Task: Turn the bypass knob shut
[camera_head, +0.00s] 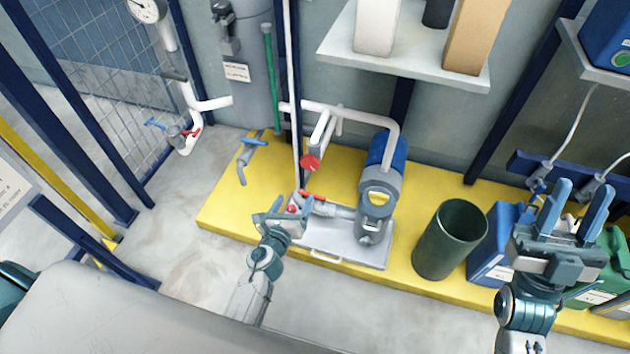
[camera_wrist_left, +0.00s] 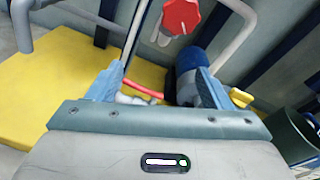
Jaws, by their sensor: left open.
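A red round knob (camera_head: 310,162) sits on the white pipework behind the pump; I cannot read a label that names it as the bypass knob. It also shows at the top of the left wrist view (camera_wrist_left: 181,17), beyond my fingers. A red lever handle (camera_head: 312,197) sits lower, on the pipe by the pump, and shows between my fingers in the left wrist view (camera_wrist_left: 142,89). My left gripper (camera_head: 276,208) is open, in front of and below the red knob and apart from it. My right gripper (camera_head: 580,200) is open and empty at the right, far from the knob.
A blue and grey pump (camera_head: 378,188) stands on a grey tray (camera_head: 340,257) on the yellow platform (camera_head: 230,212). A dark green bin (camera_head: 450,240) and blue canister (camera_head: 490,255) stand to its right. A thin white vertical pipe (camera_head: 296,90) rises left of the knob. A shelf (camera_head: 400,58) hangs above.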

